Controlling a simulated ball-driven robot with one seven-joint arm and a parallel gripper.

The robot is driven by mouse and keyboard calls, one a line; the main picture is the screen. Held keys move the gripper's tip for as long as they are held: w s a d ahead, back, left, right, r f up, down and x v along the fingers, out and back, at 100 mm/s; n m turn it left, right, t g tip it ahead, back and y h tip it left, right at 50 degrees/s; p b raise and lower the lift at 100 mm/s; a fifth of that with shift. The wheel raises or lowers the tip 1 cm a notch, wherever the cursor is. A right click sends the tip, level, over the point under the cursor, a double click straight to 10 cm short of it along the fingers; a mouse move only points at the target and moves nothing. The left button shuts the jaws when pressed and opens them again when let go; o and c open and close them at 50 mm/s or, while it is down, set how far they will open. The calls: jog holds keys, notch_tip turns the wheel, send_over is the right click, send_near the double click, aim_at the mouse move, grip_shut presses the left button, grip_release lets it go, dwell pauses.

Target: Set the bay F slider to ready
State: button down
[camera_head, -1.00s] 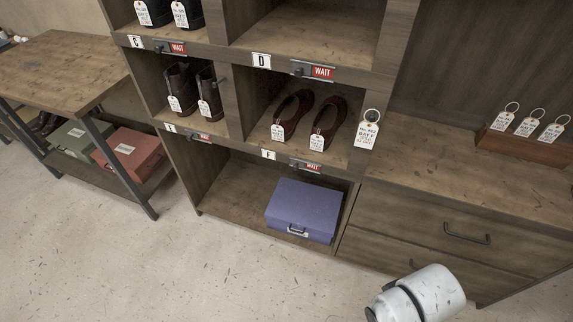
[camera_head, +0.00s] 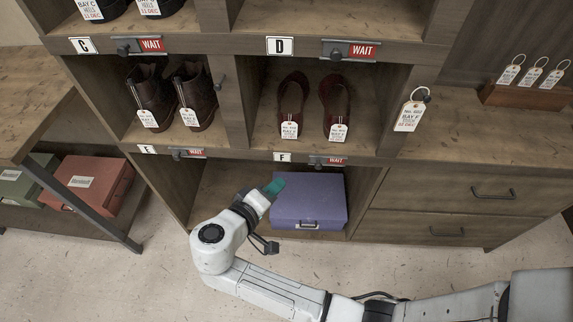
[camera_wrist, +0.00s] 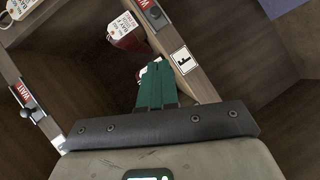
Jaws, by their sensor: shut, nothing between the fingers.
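The bay F slider (camera_head: 328,161) sits on the rail to the right of the F label (camera_head: 282,157). Its red field reads WAIT, with a dark knob at its left. In the wrist view the F label (camera_wrist: 182,60) lies just beyond my fingertips, and part of the slider (camera_wrist: 152,11) shows at the top edge. My gripper (camera_head: 275,186) has green fingers, held together and empty. It is below and left of the slider, in front of the purple box, apart from the slider. In the wrist view my gripper (camera_wrist: 157,66) points toward the rail.
A purple box (camera_head: 309,201) stands in the lower bay. Dark red shoes (camera_head: 337,105) with tags stand above the F rail. A hanging tag (camera_head: 411,115) is at the right post. Other sliders reading WAIT, such as bay D's (camera_head: 349,50), are nearby. Open floor lies in front.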

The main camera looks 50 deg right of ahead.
jog(key=shift+w+a+r, duration=0.1)
jog(key=shift+w, duration=0.05)
send_near(317, 162)
jog(key=w+d, duration=0.2)
jog(key=w, duration=0.1)
jog(key=shift+s+d+f+p, duration=0.35)
jog(key=shift+s+d, duration=0.05)
jog(key=shift+d, duration=0.1)
jog(key=shift+s+d+f+p, duration=0.3)
jog(key=shift+s+d+f, duration=0.05)
jog(key=shift+d, duration=0.15)
jog(key=shift+s+d+f, duration=0.2)
jog(key=shift+d+f, duration=0.05)
